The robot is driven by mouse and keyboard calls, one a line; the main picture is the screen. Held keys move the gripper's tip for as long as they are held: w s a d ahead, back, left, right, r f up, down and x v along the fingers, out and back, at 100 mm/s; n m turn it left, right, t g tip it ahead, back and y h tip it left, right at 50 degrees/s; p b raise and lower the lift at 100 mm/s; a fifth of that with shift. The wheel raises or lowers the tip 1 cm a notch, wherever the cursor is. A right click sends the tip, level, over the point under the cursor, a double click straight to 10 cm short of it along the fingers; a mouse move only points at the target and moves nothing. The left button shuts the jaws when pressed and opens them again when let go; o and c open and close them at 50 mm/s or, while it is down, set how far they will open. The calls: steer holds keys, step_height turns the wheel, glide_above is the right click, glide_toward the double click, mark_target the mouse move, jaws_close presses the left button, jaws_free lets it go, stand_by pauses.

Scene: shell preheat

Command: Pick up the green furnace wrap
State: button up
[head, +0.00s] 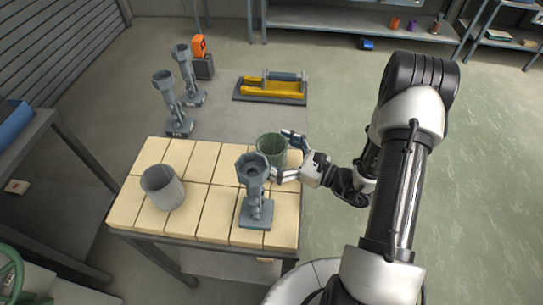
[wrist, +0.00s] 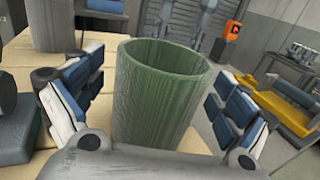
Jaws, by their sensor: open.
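The green furnace wrap (head: 271,149) is an open-topped, ribbed green cylinder. It stands upright at the back right of the brick-topped table (head: 213,191). In the wrist view the wrap (wrist: 157,100) is close up, between the blue-padded fingers of my gripper (wrist: 155,105). In the head view my gripper (head: 288,155) reaches in from the right, its fingers on either side of the wrap. The gripper is open. A gap shows on the right side in the wrist view; I cannot tell whether the left finger touches the wrap. The wrap's base is partly hidden.
A grey metal stand (head: 254,190) is close in front of the wrap. A grey cylinder (head: 163,188) stands at the table's left. On the floor behind are two similar stands (head: 172,103), an orange device (head: 199,47) and a yellow fixture (head: 271,86).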

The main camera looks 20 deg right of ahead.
steer(key=shift+w+a, duration=0.25)
steer(key=shift+w, duration=0.05)
steer(key=shift+c, duration=0.2)
steer(key=c, duration=1.1)
